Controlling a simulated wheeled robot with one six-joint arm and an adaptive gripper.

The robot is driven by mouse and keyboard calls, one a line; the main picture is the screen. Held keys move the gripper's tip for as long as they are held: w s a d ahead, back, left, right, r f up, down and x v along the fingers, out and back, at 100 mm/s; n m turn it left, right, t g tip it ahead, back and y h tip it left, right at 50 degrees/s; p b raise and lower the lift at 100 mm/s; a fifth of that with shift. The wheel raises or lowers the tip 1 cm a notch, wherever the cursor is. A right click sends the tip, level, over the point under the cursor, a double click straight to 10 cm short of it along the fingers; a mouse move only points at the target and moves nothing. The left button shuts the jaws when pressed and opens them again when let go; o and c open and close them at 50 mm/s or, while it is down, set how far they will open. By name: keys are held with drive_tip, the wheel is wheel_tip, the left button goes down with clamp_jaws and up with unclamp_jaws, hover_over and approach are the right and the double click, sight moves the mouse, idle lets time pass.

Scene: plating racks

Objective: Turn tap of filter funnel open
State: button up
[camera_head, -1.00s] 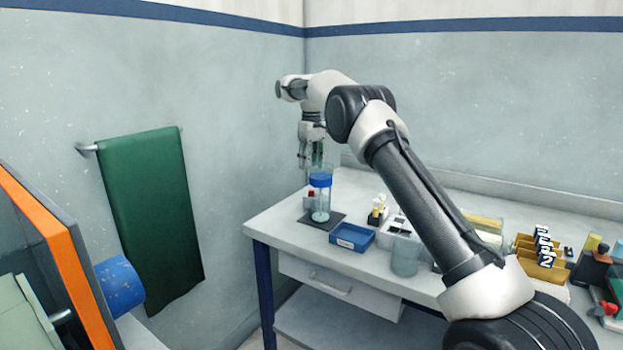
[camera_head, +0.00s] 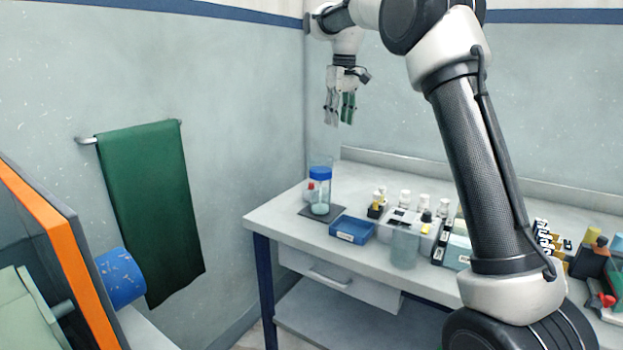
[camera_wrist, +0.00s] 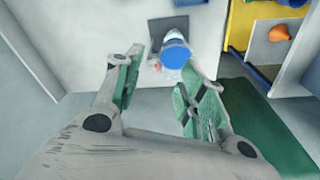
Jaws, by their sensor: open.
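The filter funnel (camera_head: 320,188) is a clear cylinder with a blue band, standing upright on a dark square plate (camera_head: 322,219) at the table's left end. A small red part, seemingly its tap (camera_head: 310,186), shows at its left side; which way it is turned is too small to tell. My gripper (camera_head: 339,114) hangs fingers-down well above the funnel, open and empty. In the wrist view the funnel's blue part (camera_wrist: 175,55) shows from above, between and beyond my spread green-padded fingers (camera_wrist: 162,68), not touched by them.
A blue tray (camera_head: 352,230) lies right of the funnel on the white table (camera_head: 275,218). Bottles (camera_head: 404,198) and a clear beaker (camera_head: 404,246) stand further right. A green towel (camera_head: 150,210) hangs on the left wall. The air between gripper and funnel is clear.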

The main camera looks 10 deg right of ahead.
drive_tip(key=s+d+r+m+t, duration=0.1)
drive_tip(key=s+d+r, duration=0.15)
drive_tip(key=s, duration=0.95)
drive_tip(key=s+d+r+m+t, duration=0.1)
drive_tip(key=s+d, duration=0.3)
drive_tip(key=s, duration=0.9)
drive_tip(key=s+d+f+m+t, duration=0.1)
drive_tip(key=s+f, duration=0.5)
drive_tip(key=s, duration=0.3)
drive_tip(key=s+d+f+m, duration=0.1)
drive_tip(key=s+d+f, duration=0.1)
drive_tip(key=s+f, duration=0.5)
drive_tip(key=w+a+r+n+g, duration=0.15)
drive_tip(key=w+r+n, duration=0.35)
drive_tip(key=w+r, duration=0.6)
drive_tip(key=n+g, duration=0.3)
drive_tip(key=n, duration=1.6)
hover_over(311, 183)
wheel_tip(311, 183, down, 14)
wheel_tip(311, 183, down, 12)
drive_tip(key=shift+d+r, duration=0.1)
drive_tip(key=shift+r, duration=0.15)
